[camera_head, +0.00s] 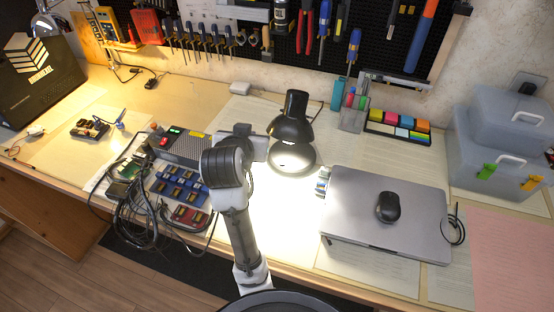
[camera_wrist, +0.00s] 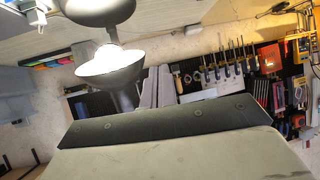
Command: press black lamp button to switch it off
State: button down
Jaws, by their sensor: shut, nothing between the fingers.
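The black desk lamp (camera_head: 292,118) stands on the workbench near the middle, and its light is on. Bright light falls on its round base (camera_head: 306,168) and the paper around it. In the wrist view the lamp (camera_wrist: 112,72) shows at upper left with a glowing bulb. I cannot make out the lamp's button in either view. My gripper (camera_head: 262,146) is just left of the lamp, at about the height of its base. Its grey fingers (camera_wrist: 158,87) are together and empty in the wrist view. I cannot tell whether they touch the lamp.
A silver laptop (camera_head: 350,205) with a black mouse (camera_head: 388,207) lies right of the lamp. Electronics and cables (camera_head: 140,205) lie left of my arm. A pen holder (camera_head: 353,115) and sticky notes (camera_head: 398,128) stand behind. Tools hang on the pegboard (camera_head: 340,35).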

aim_at(282, 163)
jog(key=s+d+f+m+g+h, duration=0.1)
jog(key=s+d+f+m+g, duration=0.1)
jog(key=d+f, duration=0.3)
jog(key=shift+s+d+f+g+h, duration=0.15)
jog(key=shift+s+g+h, duration=0.3)
jog(key=shift+g, duration=0.25)
jog(key=p+x, duration=0.1)
jog(key=x, duration=0.9)
jog(key=shift+f, duration=0.15)
